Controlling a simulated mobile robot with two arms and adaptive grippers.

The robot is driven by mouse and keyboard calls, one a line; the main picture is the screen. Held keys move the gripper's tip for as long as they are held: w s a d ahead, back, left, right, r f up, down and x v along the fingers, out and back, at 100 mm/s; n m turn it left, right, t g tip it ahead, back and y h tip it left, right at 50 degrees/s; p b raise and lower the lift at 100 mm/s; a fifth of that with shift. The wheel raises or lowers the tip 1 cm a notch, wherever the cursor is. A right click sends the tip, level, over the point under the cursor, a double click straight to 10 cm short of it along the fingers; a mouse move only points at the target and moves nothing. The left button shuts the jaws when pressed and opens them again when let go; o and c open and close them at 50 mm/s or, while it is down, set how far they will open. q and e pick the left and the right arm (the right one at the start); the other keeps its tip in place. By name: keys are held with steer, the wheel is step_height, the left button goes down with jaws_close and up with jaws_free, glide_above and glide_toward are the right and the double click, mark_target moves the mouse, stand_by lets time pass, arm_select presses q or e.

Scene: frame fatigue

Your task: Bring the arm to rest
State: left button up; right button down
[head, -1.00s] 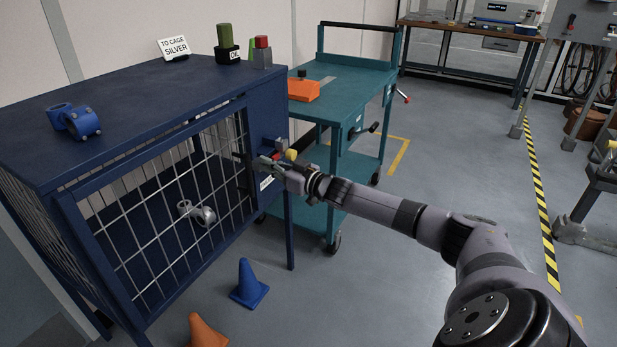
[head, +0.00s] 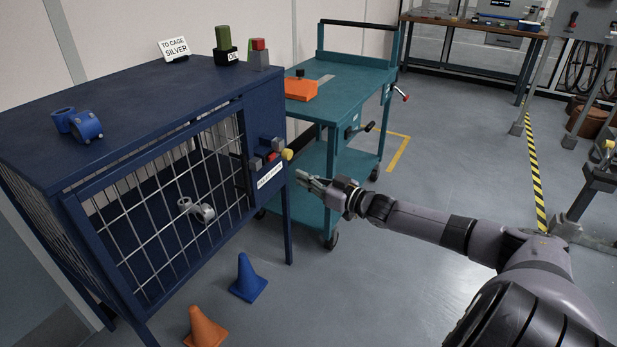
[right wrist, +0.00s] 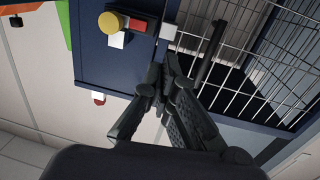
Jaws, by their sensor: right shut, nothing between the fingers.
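My right arm reaches in from the lower right in the head view. Its gripper (head: 306,179) is shut and empty, in the air just right of the blue cage's front corner. The blue cage (head: 160,95) has a closed-looking mesh door (head: 170,205) with a silver part (head: 198,210) behind it. A yellow knob (head: 287,154) and a red piece sit on the cage's front post. In the right wrist view the shut fingers (right wrist: 163,75) show in front of the cage, with the yellow knob (right wrist: 110,22) at upper left. My left gripper is not in view.
A teal cart (head: 345,95) with an orange block (head: 298,89) stands behind the gripper. A blue cone (head: 248,280) and an orange cone (head: 204,328) stand on the floor before the cage.

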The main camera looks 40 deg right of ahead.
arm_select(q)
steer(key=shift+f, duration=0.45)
arm_select(e)
steer(key=shift+s+d, duration=0.15)
steer(key=shift+s, duration=0.25)
